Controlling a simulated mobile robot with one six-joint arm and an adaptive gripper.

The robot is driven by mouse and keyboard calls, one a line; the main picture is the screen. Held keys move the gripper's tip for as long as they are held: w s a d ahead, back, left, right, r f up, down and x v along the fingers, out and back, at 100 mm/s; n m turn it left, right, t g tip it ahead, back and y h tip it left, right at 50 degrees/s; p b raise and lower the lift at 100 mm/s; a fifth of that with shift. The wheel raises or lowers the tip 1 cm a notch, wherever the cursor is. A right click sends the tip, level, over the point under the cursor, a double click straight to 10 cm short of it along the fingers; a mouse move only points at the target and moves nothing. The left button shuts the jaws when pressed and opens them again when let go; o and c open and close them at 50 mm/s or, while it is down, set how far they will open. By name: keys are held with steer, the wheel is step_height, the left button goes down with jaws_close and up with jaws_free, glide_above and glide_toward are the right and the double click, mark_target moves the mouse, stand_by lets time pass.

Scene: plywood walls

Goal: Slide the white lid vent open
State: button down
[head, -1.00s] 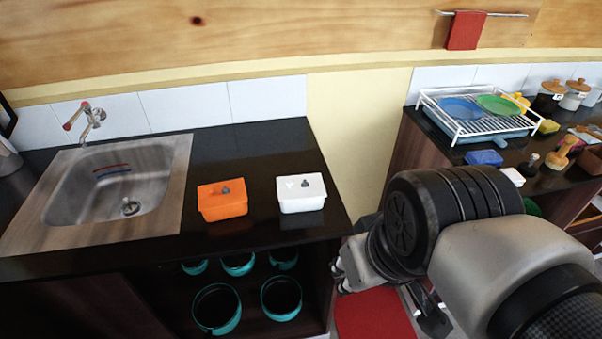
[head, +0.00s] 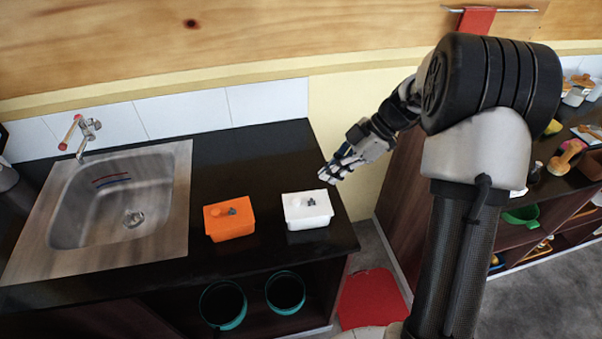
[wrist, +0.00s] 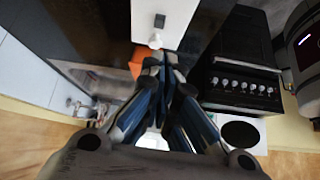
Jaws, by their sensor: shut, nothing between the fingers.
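The white container with its white lid (head: 306,198) stands on the dark counter, right of the orange one. A small grey piece sits on top of the lid. In the wrist view the white lid (wrist: 176,16) fills the top centre, with a dark square (wrist: 159,20) and a small white knob (wrist: 155,41) on it. My gripper (head: 328,178) is shut and empty, a little above and behind the right side of the white container. In the wrist view my gripper (wrist: 160,60) points toward the knob; I cannot tell whether it touches.
An orange lidded container (head: 229,219) stands close on the left. A steel sink (head: 112,205) is further left. The counter behind the containers is clear. Teal pots (head: 286,292) sit on the shelf below. A second counter with jars is at the right.

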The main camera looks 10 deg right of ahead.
mark_target(300, 201)
steer(key=b+x, duration=0.2)
steer(key=x, duration=0.8)
steer(key=shift+w+f, duration=0.1)
steer(key=shift+w, duration=0.05)
steer(key=shift+d, duration=0.1)
steer(key=d+b, duration=0.2)
steer(key=d, duration=0.1)
steer(key=shift+d+f, duration=0.1)
steer(key=shift+d, duration=0.25)
steer(key=shift+a, duration=0.1)
